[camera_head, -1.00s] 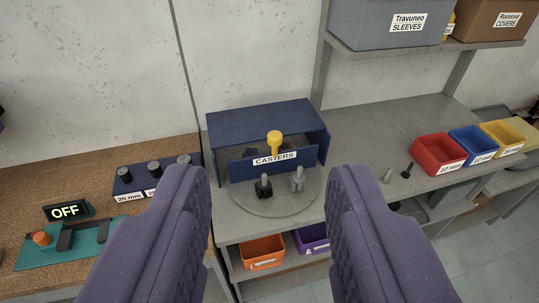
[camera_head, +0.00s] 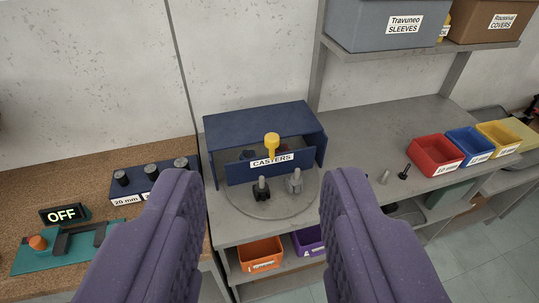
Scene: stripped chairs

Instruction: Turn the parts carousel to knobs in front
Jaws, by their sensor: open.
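The parts carousel is a round grey turntable (camera_head: 285,207) on the grey bench, partly under a dark blue hood (camera_head: 262,118). A blue divider panel labelled CASTERS (camera_head: 240,172) faces me, with a yellow knob (camera_head: 272,140) at its top. In front of the panel stand a black caster (camera_head: 261,188) and a grey caster (camera_head: 295,181). Dark parts behind the panel are mostly hidden. My gripper (camera_head: 258,190) is open and empty, its purple fingers framing the carousel from nearer the camera. It appears apart from the knob.
Red (camera_head: 435,156), blue (camera_head: 471,146) and yellow (camera_head: 499,137) bins stand on the right bench, with loose parts (camera_head: 404,171) nearby. A shelf with a grey box (camera_head: 385,24) hangs above. Orange (camera_head: 260,253) and purple bins (camera_head: 308,240) sit below.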

